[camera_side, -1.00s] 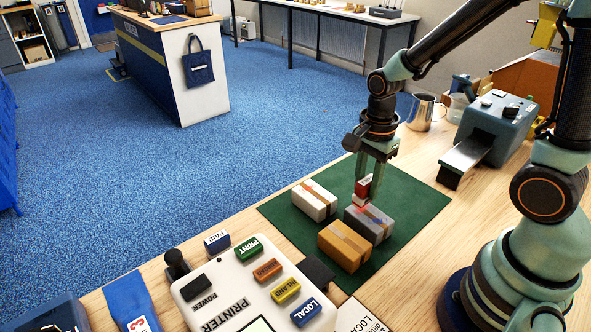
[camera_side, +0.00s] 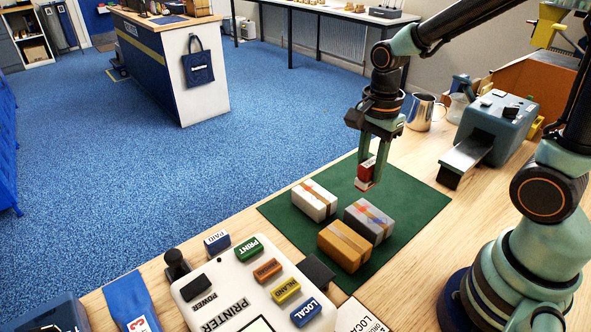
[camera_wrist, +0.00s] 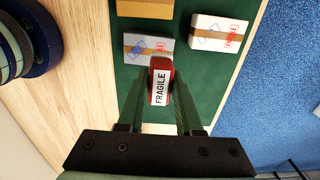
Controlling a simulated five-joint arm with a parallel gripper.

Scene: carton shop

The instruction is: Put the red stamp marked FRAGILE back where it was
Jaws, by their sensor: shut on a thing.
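The red stamp with a white FRAGILE label is held between the fingers of my gripper (camera_side: 372,165). In the wrist view the stamp (camera_wrist: 161,82) shows its label facing the camera, with my gripper (camera_wrist: 160,105) shut on it. In the side view the stamp (camera_side: 366,172) hangs above the green mat (camera_side: 412,197), behind the grey carton (camera_side: 369,220) and apart from it. The grey carton carries red and blue marks on top. A white carton (camera_side: 314,200) and a brown carton (camera_side: 344,246) stand beside it on the mat. The white carton has a red mark in the wrist view.
A printer panel (camera_side: 228,285) with several coloured keys lies at the front, with a blue PAID stamp (camera_side: 217,241) behind it. A black pad (camera_side: 318,270) lies by the mat's near edge. A metal jug (camera_side: 420,112) and a blue-grey machine (camera_side: 497,125) stand at the back right.

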